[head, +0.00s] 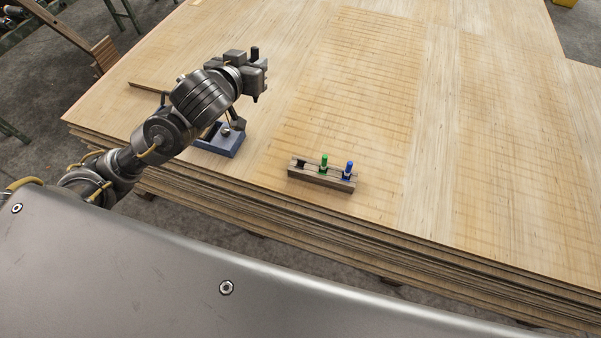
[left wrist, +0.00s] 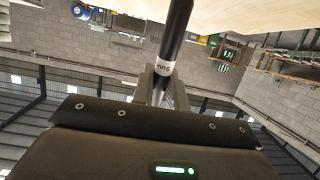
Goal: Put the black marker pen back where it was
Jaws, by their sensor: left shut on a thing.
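My left gripper (head: 257,76) is shut on the black marker pen (head: 255,52), held upright above the veneer stack. The pen's top sticks out over the fingers and a dark end shows below them. In the left wrist view the black pen (left wrist: 177,35) with a white lettered band stands between the fingers. A wooden pen rack (head: 322,180) lies to the right and nearer the front edge. It holds a green pen (head: 324,163) in the middle and a blue pen (head: 348,169) at the right; its left slot is empty. My right gripper is not in view.
A blue tray (head: 220,146) lies left of the rack, partly behind my arm. A thin wooden strip (head: 148,88) lies further left. The veneer stack's top (head: 440,120) is clear behind and right of the rack; its front edge runs close below the rack.

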